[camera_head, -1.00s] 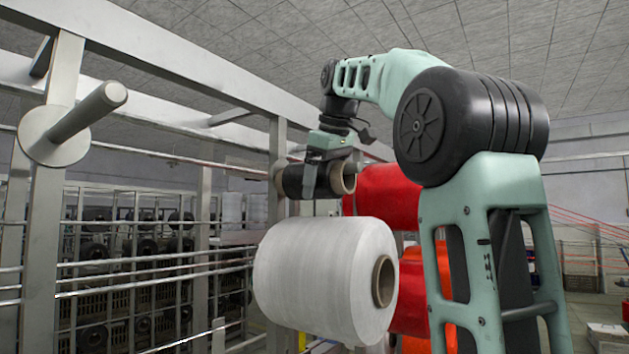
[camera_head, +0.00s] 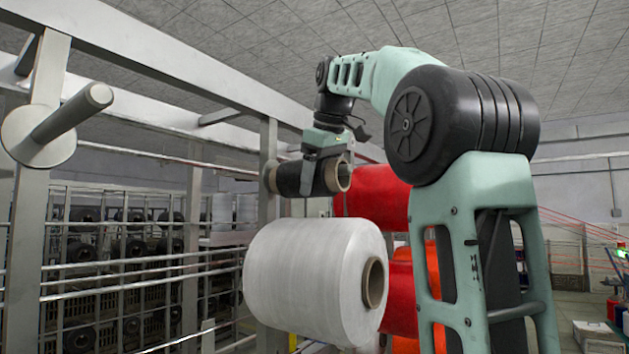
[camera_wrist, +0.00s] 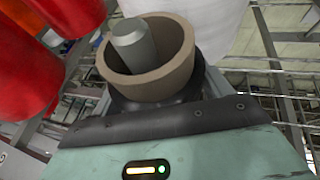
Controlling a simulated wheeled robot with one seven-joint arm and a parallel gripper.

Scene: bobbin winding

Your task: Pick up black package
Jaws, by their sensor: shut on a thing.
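The black package (camera_head: 288,180) is a black bobbin on a brown cardboard tube, lying level near the middle of the head view. My gripper (camera_head: 309,178) comes down on it from above and is shut around it. In the wrist view the brown tube end (camera_wrist: 158,83) faces the camera, and a grey metal peg (camera_wrist: 133,46) shows inside its opening. Only a little of the black winding (camera_wrist: 160,102) shows there, behind my gripper's dark edge. How far the tube sits along the peg is hidden.
A large white spool (camera_head: 305,280) is just below the black package. Red spools (camera_head: 375,195) are close behind on the right. A metal frame with an empty peg (camera_head: 62,118) stands at left, with rails (camera_head: 150,278) across it. The right side is more open.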

